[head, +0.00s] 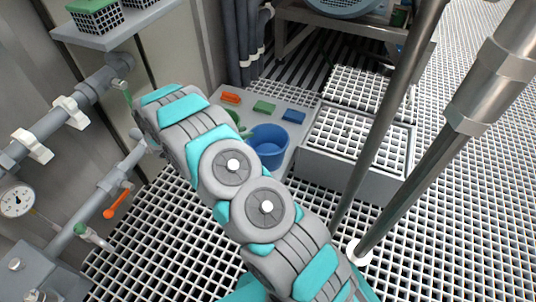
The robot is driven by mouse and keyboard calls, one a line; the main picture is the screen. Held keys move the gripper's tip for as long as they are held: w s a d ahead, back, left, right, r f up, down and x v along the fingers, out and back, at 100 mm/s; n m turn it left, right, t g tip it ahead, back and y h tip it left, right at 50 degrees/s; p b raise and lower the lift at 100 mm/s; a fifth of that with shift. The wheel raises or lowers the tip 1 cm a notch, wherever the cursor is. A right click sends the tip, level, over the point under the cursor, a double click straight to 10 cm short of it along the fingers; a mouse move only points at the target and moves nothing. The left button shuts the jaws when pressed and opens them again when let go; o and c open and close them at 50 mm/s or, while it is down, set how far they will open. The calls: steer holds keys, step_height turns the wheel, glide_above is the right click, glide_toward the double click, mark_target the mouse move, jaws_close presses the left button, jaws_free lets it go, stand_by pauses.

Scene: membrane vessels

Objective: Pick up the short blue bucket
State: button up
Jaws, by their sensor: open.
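A blue bucket (268,148) stands upright on a grey platform, right of my arm. It is open at the top, and my arm covers part of its lower left side. A green thing (233,116), perhaps another bucket, shows behind my arm to the left of it, mostly hidden. My grey and teal arm reaches from the bottom of the view to the upper left. My gripper does not show.
Orange (230,97), green (264,107) and blue (294,116) blocks lie behind the bucket. A grated step (350,150) stands right of it. Metal poles (385,120) cross the right side. Pipes with an orange handle (118,204) line the left wall.

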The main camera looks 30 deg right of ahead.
mark_target(253, 130)
steer(key=shift+b+x, duration=0.4)
steer(key=shift+x, duration=2.5)
steer(key=shift+w, duration=0.2)
steer(key=shift+a, duration=0.1)
jaws_close()
